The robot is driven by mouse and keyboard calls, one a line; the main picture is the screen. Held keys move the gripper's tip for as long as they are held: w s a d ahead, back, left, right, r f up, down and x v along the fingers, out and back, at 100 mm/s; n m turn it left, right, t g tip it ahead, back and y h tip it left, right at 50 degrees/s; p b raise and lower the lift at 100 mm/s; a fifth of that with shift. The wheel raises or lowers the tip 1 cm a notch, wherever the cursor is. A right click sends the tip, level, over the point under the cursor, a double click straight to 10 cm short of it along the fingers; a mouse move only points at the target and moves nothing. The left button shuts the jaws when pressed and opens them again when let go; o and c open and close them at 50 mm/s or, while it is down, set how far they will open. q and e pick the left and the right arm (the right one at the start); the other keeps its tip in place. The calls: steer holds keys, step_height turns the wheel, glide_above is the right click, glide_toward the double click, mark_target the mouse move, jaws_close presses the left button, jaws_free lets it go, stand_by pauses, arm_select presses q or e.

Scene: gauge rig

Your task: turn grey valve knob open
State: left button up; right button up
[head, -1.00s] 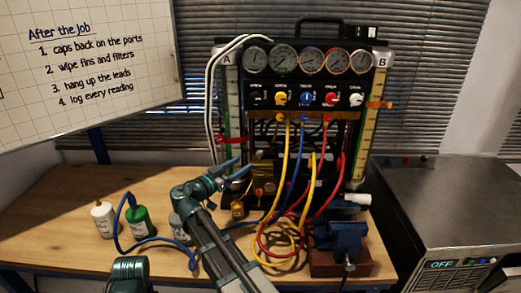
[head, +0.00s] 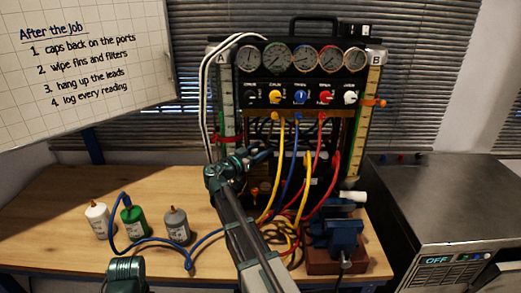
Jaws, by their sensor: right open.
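The gauge rig (head: 243,113) stands at the back of the bench with a row of valve knobs under its dials. The leftmost knob (head: 250,99) is dark and small; I take it for the grey one, but its shade and setting are hard to tell. To its right are yellow (head: 276,97), blue (head: 301,97), red (head: 326,97) and white (head: 350,97) knobs. My right gripper (head: 263,150) is open and empty, in front of the rig's lower part, below the knob row and apart from the dark knob.
Yellow, blue and red hoses (head: 319,150) hang below the knobs, close right of my gripper. A blue vise (head: 340,235) stands at the right. White (head: 97,220), green (head: 134,221) and grey (head: 177,226) bottles stand on the left of the bench (head: 60,200).

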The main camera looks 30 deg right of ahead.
jaws_close()
steer(key=shift+t, duration=0.3)
steer(key=n+t+y, duration=0.1)
steer(key=t, duration=0.1)
steer(key=n+t+y, duration=0.1)
steer(key=n, duration=0.1)
steer(key=shift+w+a+t, duration=0.15)
steer(key=shift+a+t, duration=0.05)
steer(key=shift+t, duration=0.2)
steer(key=shift+w+a+n+t+y, duration=0.15)
steer(key=shift+w+n+t+y, duration=0.05)
steer(key=shift+n+t+y, duration=0.6)
steer(key=shift+w+a+n+t+y, duration=0.1)
steer(key=shift+w+n+t+y, duration=0.1)
steer(key=shift+n+t+y, duration=0.55)
steer(key=shift+w+a+n+t+y, duration=0.15)
steer(key=shift+w+n+t+y, duration=0.05)
steer(key=shift+n+t+y, duration=0.55)
steer(key=shift+a+y, duration=0.1)
steer(key=shift+y, duration=0.2)
jaws_free()
